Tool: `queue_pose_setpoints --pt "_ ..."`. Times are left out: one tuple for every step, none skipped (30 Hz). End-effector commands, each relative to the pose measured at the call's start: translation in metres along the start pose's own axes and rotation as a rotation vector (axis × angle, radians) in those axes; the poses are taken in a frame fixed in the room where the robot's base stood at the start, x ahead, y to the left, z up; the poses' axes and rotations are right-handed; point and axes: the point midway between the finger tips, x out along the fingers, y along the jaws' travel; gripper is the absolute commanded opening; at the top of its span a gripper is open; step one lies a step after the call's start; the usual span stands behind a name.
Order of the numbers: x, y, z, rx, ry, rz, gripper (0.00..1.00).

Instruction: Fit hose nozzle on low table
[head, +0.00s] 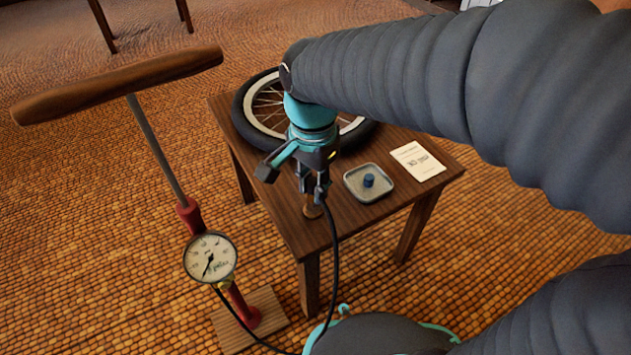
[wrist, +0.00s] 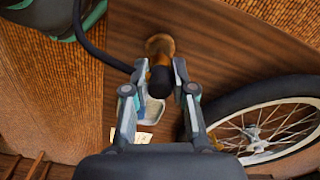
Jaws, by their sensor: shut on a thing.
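My gripper (head: 315,194) is over the near left part of the low wooden table (head: 345,228). It is shut on the hose nozzle (wrist: 160,79), a dark piece between the fingertips in the wrist view. A black hose (head: 336,262) runs from it down to the pump; it also shows in the wrist view (wrist: 97,51). A round brown stand (head: 312,212) is right below the fingers, and in the wrist view (wrist: 159,44) it lies just beyond the nozzle. I cannot tell whether the nozzle touches it. The wheel (head: 246,124) lies flat behind my gripper; its valve is not discernible.
A small tray (head: 384,190) with a blue cap (head: 368,180) sits right of my gripper, beside a printed card (head: 418,161). The floor pump (head: 187,215) with a gauge (head: 210,257) stands left of the table, its wide handle (head: 120,84) raised.

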Motion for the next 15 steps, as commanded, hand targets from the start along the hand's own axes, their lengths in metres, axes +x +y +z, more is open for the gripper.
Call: queue_pose_setpoints --pt "0.0006 0.0 0.0 0.0 0.0 0.0 0.0" --pt "0.001 0.0 0.0 0.0 0.0 0.0 0.0" --pt "0.0017 0.0 0.0 0.0 0.0 0.0 0.0" --pt "0.0023 0.0 0.0 0.0 0.0 0.001 0.0" --pt "0.0029 0.0 0.0 0.0 0.0 0.001 0.0" --pt "0.0037 -0.0001 0.0 0.0 0.0 0.0 0.0" --pt "0.0044 -0.0001 0.0 0.0 0.0 0.0 0.0" --pt "0.005 -0.0002 -0.0001 0.0 0.0 0.0 0.0" --pt "0.0059 -0.0002 -0.0001 0.0 0.0 0.0 0.0" --pt "0.0066 -0.0002 -0.0001 0.0 0.0 0.0 0.0" --pt "0.0072 -0.0002 -0.0001 0.0 0.0 0.0 0.0" --pt "0.0081 -0.0001 0.0 0.0 0.0 0.0 0.0" --pt "0.0088 0.0 0.0 0.0 0.0 0.001 0.0" --pt "0.0094 0.0 0.0 0.0 0.0 0.001 0.0" --pt "0.0103 0.0001 0.0 0.0 0.0 0.001 0.0"
